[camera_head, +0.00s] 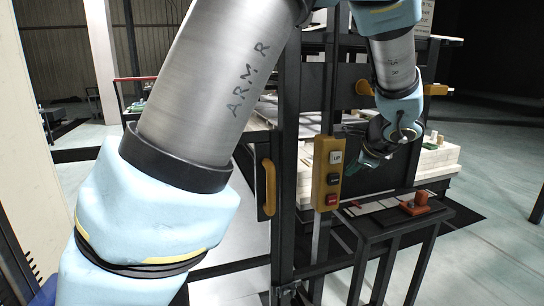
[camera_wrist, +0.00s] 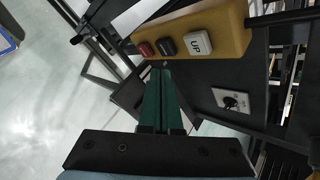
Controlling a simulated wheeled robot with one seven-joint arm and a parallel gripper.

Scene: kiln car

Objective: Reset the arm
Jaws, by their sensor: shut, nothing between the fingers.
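My gripper (camera_wrist: 159,72) shows in the wrist view as two dark green fingers closed together, with nothing between them. Their tips are close to a yellow control box (camera_wrist: 225,20), near its lower edge in the picture; I cannot tell whether they touch it. The box has a white UP button (camera_wrist: 198,43), a black button (camera_wrist: 166,46) and a red button (camera_wrist: 146,49). In the head view the same yellow box (camera_head: 327,173) is on a dark post. My arm reaches across the top and bends down to the right of the box, where its fingers are hard to make out.
A pale key switch plate (camera_wrist: 231,101) is on a dark panel beside the box. A yellow handle (camera_head: 268,187) is left of the post. A small dark stand with a red-orange item (camera_head: 415,204) is at right. Pale stacked slabs (camera_head: 440,158) stand behind. Open floor is at far right.

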